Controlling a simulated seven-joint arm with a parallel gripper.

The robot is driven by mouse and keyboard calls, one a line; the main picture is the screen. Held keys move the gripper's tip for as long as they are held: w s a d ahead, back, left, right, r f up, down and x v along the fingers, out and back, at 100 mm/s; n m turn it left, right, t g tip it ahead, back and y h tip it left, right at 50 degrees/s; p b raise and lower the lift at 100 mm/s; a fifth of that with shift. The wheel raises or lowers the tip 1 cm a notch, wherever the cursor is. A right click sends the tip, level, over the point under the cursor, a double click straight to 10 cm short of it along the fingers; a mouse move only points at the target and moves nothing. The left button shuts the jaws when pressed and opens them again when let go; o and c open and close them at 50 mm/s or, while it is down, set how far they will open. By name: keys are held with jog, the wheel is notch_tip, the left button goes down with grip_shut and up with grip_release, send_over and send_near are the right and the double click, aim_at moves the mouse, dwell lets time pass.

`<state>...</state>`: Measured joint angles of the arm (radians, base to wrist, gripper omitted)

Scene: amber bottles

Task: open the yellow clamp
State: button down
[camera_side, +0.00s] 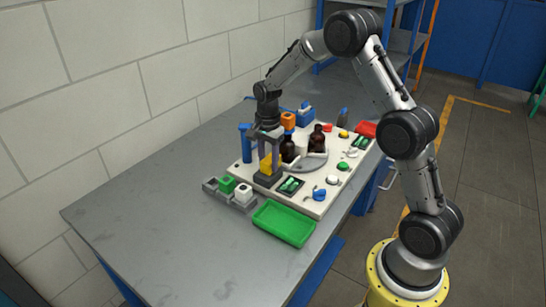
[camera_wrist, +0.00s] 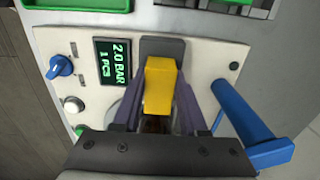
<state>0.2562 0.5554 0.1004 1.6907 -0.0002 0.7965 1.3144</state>
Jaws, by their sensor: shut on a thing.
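The yellow clamp (camera_side: 266,166) stands on a dark grey block at the near left part of the pale panel. In the wrist view the yellow clamp (camera_wrist: 160,80) lies between the two fingers. My gripper (camera_side: 268,158) points down over it and is shut on it, one finger on each side. Two amber bottles, one nearer (camera_side: 288,149) and one farther (camera_side: 317,139), stand just right of the gripper on a round grey plate.
A blue handle (camera_wrist: 245,108) rises close to the gripper. A display reading 2.0 BAR, 1 PCS (camera_wrist: 116,60) and a blue knob (camera_wrist: 60,66) are on the panel. A green tray (camera_side: 283,222) and a grey rack (camera_side: 243,205) lie in front. The table's near left is clear.

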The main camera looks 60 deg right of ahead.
aim_at(266, 162)
jog(key=shift+a+r, duration=0.1)
jog(key=shift+a, duration=0.35)
jog(key=shift+c, duration=2.2)
grip_release()
notch_tip(266, 162, up, 14)
